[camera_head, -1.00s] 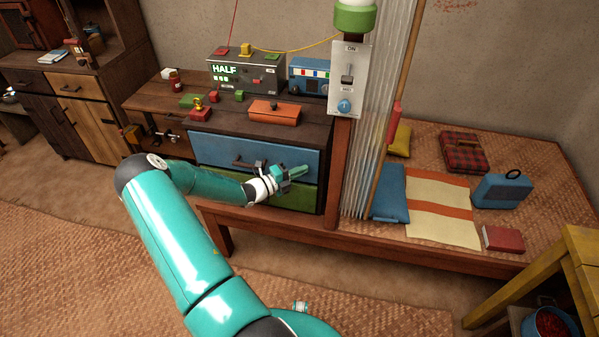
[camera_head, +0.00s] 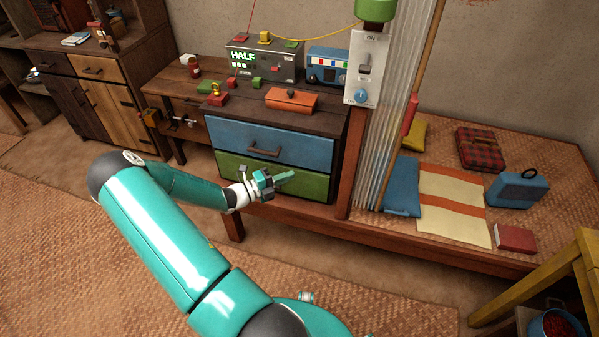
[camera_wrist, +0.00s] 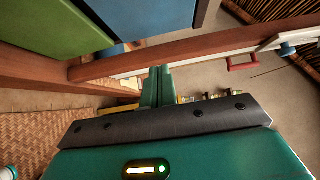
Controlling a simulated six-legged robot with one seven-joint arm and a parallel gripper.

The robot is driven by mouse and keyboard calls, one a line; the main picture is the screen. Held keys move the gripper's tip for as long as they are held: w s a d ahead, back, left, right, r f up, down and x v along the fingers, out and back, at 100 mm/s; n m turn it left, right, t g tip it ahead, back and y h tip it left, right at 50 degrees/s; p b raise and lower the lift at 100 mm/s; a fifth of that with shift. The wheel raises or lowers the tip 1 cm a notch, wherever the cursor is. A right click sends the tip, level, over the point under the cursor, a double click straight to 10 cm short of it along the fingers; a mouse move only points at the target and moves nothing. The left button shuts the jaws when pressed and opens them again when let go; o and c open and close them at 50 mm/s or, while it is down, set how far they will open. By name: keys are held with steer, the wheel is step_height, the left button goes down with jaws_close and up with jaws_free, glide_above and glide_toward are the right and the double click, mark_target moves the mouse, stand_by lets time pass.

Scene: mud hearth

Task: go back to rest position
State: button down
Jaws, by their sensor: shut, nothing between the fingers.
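My gripper (camera_head: 285,178) is shut and empty. In the head view it shows in front of the green lower drawer (camera_head: 310,186) of a dark wooden cabinet, pointing right. My teal arm reaches to it from the bottom of the picture. In the wrist view the shut teal fingers (camera_wrist: 156,88) show at the centre, with a wooden rail behind them. The blue upper drawer (camera_head: 290,150) and the green drawer both look shut. They also show at the upper left of the wrist view.
A control box reading HALF (camera_head: 262,62), an orange box (camera_head: 291,101) and small blocks stand on top. A switch panel (camera_head: 366,68) and clear ribbed sheet rise beside the cabinet. A low platform (camera_head: 460,252) with cushions lies right, a yellow table (camera_head: 545,268) at lower right. Floor matting is clear at left.

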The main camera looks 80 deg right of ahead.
steer(key=shift+w+a, duration=0.3)
steer(key=shift+w, duration=0.1)
steer(key=w+a+r+m+t+y, duration=0.3)
steer(key=w+a+r+m+t, duration=0.2)
steer(key=w+a+r+m, duration=0.55)
steer(key=w+a+r+m+t+y, duration=0.35)
steer(key=w+a+r+m, duration=0.35)
steer(key=a, duration=0.6)
steer(key=a+r+m+t+y, duration=0.1)
steer(key=a+r+m+t, duration=0.1)
steer(key=a+r, duration=0.3)
steer(key=s+a+r+m+t+y, duration=0.1)
steer(key=a+r+t, duration=0.4)
steer(key=a, duration=0.9)
steer(key=s+a+r+m+t+y, duration=0.1)
steer(key=a+r+m+t+y, duration=0.2)
steer(key=a, duration=0.6)
step_height(320, 180, up, 2)
steer(key=shift+a+r+m+t, duration=0.25)
steer(key=shift+m+t, duration=0.3)
steer(key=shift+m, duration=0.6)
steer(key=shift+d, duration=0.25)
